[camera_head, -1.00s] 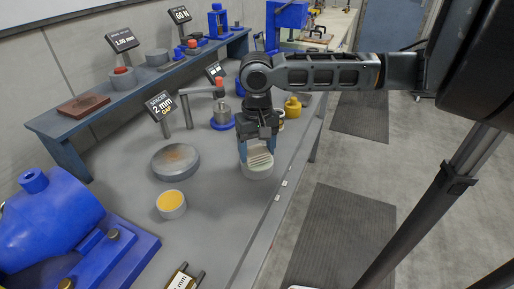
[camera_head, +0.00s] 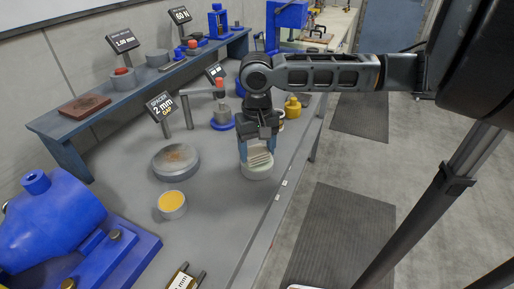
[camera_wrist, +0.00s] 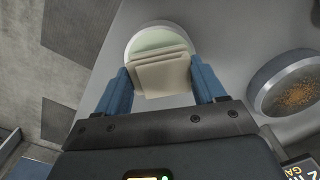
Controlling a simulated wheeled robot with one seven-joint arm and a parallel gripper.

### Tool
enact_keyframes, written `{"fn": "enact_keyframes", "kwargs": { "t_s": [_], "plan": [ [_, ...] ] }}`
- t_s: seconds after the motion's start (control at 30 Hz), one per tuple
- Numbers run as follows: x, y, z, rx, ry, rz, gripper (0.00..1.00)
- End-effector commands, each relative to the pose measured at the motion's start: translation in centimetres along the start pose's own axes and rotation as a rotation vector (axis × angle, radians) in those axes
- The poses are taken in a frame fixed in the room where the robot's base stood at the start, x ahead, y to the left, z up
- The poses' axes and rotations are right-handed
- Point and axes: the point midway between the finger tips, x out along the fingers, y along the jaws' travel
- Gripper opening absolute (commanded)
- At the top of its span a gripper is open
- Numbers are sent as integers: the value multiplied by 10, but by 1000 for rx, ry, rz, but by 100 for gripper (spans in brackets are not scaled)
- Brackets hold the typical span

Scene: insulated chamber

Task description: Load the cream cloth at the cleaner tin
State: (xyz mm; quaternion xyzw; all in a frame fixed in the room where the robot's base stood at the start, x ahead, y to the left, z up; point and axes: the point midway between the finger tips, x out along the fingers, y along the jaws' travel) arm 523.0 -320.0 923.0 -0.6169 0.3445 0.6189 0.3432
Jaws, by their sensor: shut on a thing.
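My gripper (camera_head: 258,152) is shut on the cream cloth (camera_head: 259,160), a folded, layered pad. The cloth also shows between the blue fingers in the wrist view (camera_wrist: 162,74). The cleaner tin (camera_head: 257,174) is a round, pale tin with a light green inside. It stands on the bench directly below the cloth. In the wrist view the cloth covers the near part of the tin's opening (camera_wrist: 157,39). I cannot tell whether the cloth touches the cleaner.
A tin with yellow contents (camera_head: 172,203) and a round metal disc with a rusty patch (camera_head: 176,159) stand to the left on the grey bench. A blue machine (camera_head: 60,235) fills the lower left. A yellow weight (camera_head: 293,107) stands behind my gripper. The bench's right edge is close.

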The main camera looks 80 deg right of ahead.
Motion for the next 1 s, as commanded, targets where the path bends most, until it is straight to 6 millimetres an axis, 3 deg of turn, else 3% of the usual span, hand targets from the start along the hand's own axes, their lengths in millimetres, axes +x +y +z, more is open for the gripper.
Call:
{"fn": "enact_keyframes", "kwargs": {
  "t_s": [0.8, 1.0],
  "plan": [
    [-64, 0, 0, 1, 2, -2, 41],
    [-66, 0, 0, 0, 2, -1, 41]
  ]
}}
